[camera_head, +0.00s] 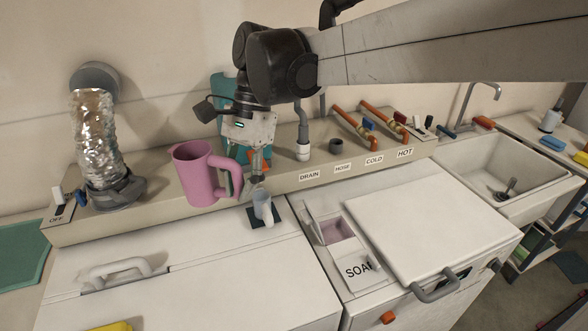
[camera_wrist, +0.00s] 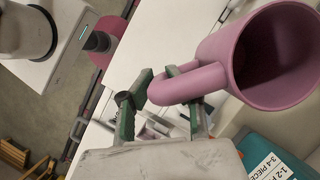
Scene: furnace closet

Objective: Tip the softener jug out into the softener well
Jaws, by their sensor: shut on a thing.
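The softener well (camera_head: 337,230), pink inside, is in the open drawer of the right machine, beside the SOAP compartment (camera_head: 360,268). The jug is left of the well and apart from it.
A teal container (camera_head: 224,95) is behind my wrist. A foil duct (camera_head: 97,135) stands left; the left machine's top (camera_head: 190,275) is mostly clear.

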